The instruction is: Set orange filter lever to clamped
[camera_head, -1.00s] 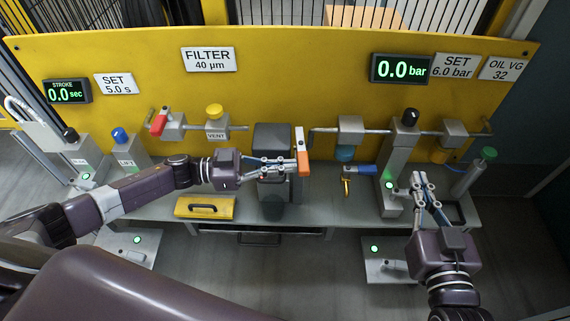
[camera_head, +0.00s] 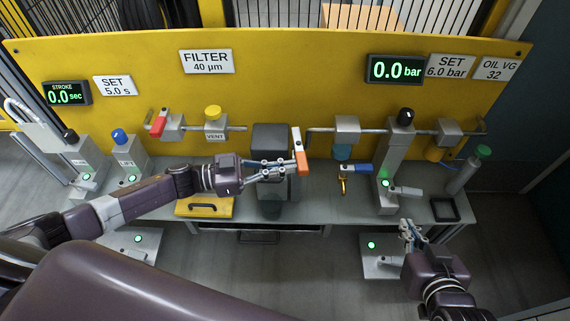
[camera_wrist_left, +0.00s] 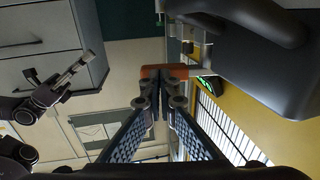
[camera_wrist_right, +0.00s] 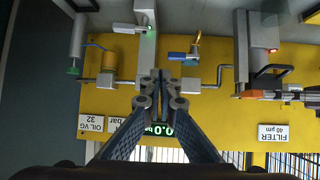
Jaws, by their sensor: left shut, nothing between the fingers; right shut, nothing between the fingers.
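The orange filter lever (camera_head: 302,162) points down at the right side of the dark filter block (camera_head: 270,138), with a pale upper part above the orange end. My left gripper (camera_head: 288,168) is shut and empty, its fingertips at the left side of the orange end. In the left wrist view the orange end (camera_wrist_left: 164,72) lies right beyond the left fingertips (camera_wrist_left: 158,84); I cannot tell whether they touch. My right gripper (camera_head: 408,230) is shut and empty, low at the right in front of the bench; its fingertips also show in the right wrist view (camera_wrist_right: 162,80).
A pipe with a blue-handled valve (camera_head: 357,169) and a grey column (camera_head: 394,165) stand right of the filter. A red lever (camera_head: 158,125) and a yellow vent knob (camera_head: 213,112) are to the left.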

